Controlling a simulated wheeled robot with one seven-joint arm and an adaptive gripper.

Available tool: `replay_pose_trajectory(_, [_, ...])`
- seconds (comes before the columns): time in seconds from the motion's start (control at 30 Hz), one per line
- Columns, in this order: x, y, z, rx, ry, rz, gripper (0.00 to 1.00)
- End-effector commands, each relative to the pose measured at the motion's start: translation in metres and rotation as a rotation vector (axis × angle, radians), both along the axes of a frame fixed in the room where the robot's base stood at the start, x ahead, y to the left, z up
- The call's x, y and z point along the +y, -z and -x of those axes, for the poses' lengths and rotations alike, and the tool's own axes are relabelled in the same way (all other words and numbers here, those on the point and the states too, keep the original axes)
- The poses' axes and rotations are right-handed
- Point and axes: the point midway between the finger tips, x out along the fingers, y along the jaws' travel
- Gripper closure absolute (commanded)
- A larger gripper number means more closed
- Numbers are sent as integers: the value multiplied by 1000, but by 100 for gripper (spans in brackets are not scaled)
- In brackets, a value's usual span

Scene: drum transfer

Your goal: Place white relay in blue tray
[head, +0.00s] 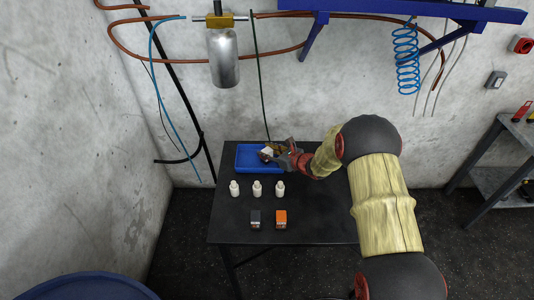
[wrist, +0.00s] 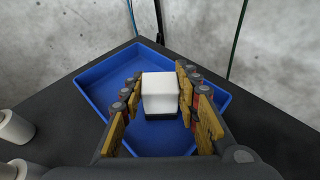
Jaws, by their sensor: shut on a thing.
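The white relay (wrist: 160,92) is a small white block with a dark base, held between the two fingers of my gripper (wrist: 161,100). In the wrist view it is over the blue tray (wrist: 105,72); I cannot tell whether its base touches the tray floor. In the head view the blue tray (head: 245,148) lies at the back left of the black table. My gripper (head: 268,153) reaches in from the right over the tray, and the white relay (head: 266,152) shows small at its fingertips.
Three white bottles (head: 257,189) stand in a row in front of the tray. A black block (head: 255,219) and an orange block (head: 281,219) stand nearer the front of the black table (head: 225,222). The table's right side is partly clear under my arm.

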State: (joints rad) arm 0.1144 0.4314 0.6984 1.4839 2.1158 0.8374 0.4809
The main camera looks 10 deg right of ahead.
Motion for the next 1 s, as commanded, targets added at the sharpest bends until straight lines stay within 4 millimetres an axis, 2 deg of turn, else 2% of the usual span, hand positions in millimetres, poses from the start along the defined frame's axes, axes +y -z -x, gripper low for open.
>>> replay_pose_trajectory(0.33, [0, 2, 0, -2, 0, 0, 95])
replay_pose_trajectory(0.37, [0, 2, 0, -1, 0, 0, 67])
replay_pose_trajectory(0.63, [0, 1, 0, -1, 0, 0, 52])
replay_pose_trajectory(1.0, [0, -1, 0, -1, 0, 0, 50])
